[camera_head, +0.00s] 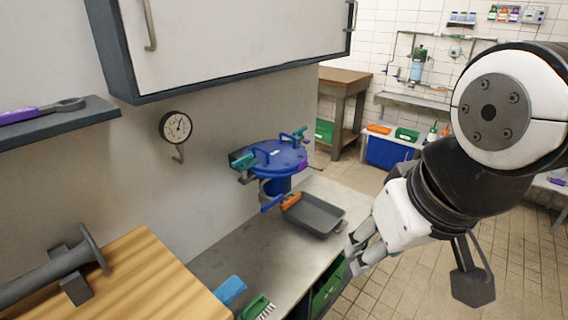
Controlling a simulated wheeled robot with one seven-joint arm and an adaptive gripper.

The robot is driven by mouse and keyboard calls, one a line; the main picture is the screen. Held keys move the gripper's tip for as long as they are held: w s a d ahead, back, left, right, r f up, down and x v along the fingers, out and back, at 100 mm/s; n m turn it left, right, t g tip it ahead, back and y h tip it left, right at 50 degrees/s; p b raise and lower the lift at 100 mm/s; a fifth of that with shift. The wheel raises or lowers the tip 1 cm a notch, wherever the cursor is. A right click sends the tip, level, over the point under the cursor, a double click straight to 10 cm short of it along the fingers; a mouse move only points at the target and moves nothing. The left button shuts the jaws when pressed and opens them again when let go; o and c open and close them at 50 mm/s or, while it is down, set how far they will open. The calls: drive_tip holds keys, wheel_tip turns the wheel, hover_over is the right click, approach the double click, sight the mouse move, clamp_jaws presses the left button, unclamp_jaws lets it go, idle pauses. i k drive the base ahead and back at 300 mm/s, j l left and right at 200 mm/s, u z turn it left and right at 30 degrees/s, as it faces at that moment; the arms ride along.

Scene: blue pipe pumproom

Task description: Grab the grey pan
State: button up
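The grey pan (318,214) is a shallow, dark grey rectangular tray. It lies on the grey metal counter (245,252), close to the counter's right edge. An orange piece (291,201) shows at its left rim; I cannot tell whether it is part of the pan. My gripper (352,257) is to the right of and lower in the picture than the pan, apart from it. Its two light grey fingers point left, with a gap between them and nothing visible in it.
A blue round-topped pipe fitting (277,157) with teal handles stands just behind the pan. A wooden board (140,280) with a grey pipe (52,272) is at the lower left. A white cabinet (235,40) hangs above. Open tiled floor (415,290) lies right of the counter.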

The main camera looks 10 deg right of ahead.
sight(317, 215)
drive_tip(key=z, duration=0.3)
drive_tip(key=i+l+z, duration=0.1)
drive_tip(key=i+l, duration=1.6)
drive_tip(key=i, duration=0.3)
drive_tip(key=l+z, duration=0.05)
